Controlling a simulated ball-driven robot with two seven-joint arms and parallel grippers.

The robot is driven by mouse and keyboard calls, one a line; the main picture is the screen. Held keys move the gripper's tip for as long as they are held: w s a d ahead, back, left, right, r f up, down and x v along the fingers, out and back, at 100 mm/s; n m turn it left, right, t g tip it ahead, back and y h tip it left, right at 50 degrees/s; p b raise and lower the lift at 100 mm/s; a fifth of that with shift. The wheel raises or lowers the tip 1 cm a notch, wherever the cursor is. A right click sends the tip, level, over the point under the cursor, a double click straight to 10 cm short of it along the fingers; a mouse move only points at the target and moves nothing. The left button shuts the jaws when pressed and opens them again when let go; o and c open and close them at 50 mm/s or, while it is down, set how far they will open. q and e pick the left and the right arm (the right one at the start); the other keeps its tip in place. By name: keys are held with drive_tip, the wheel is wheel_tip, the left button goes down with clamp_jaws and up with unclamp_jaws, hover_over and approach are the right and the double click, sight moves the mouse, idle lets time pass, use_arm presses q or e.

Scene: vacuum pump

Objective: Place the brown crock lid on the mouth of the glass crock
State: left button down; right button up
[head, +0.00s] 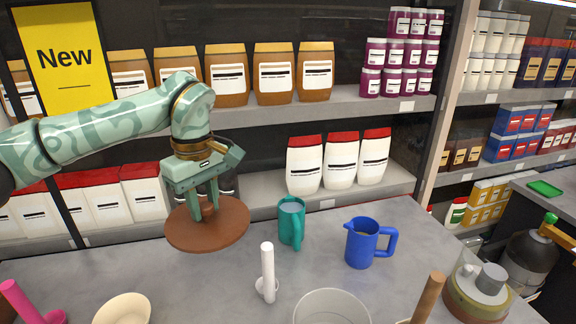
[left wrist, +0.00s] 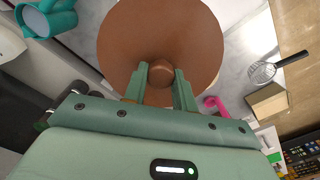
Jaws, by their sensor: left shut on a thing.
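The brown crock lid (head: 232,230) is a flat round disc held above the grey counter at the left of the head view. My left gripper (head: 207,212) points down and is shut on its central knob; the left wrist view shows the fingers on both sides of the knob (left wrist: 161,73). A pale round vessel (head: 331,296), which looks like the glass crock, stands at the bottom middle with its mouth open upward. Its lower part is cut off by the frame. The lid is up and to the left of it, apart from it. My right gripper is not in view.
A white upright paper-towel-like rod (head: 268,270) stands between lid and crock. A teal mug (head: 291,222) and a blue jug (head: 362,243) stand behind. A cream bowl (head: 124,308) and pink object (head: 25,305) are front left. Stocked shelves (head: 350,115) close off the back.

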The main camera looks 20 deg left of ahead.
sight(214, 236)
use_arm(q)
drive_tip(key=s+d+f+m, duration=0.1)
drive_tip(key=f+m, duration=0.1)
drive_tip(key=s+d+f+m, duration=0.1)
drive_tip(key=f+m, duration=0.1)
drive_tip(key=s+d+f+m, duration=0.2)
drive_tip(key=shift+f, duration=0.2)
drive_tip(key=s+d+f+m, duration=0.4)
drive_tip(key=s+f+m, duration=0.1)
drive_tip(key=s+m, duration=0.2)
drive_tip(key=shift+d+f+m, duration=0.25)
drive_tip(key=shift+f+m, duration=0.05)
drive_tip(key=shift+f, duration=0.1)
drive_tip(key=shift+s+a, duration=0.1)
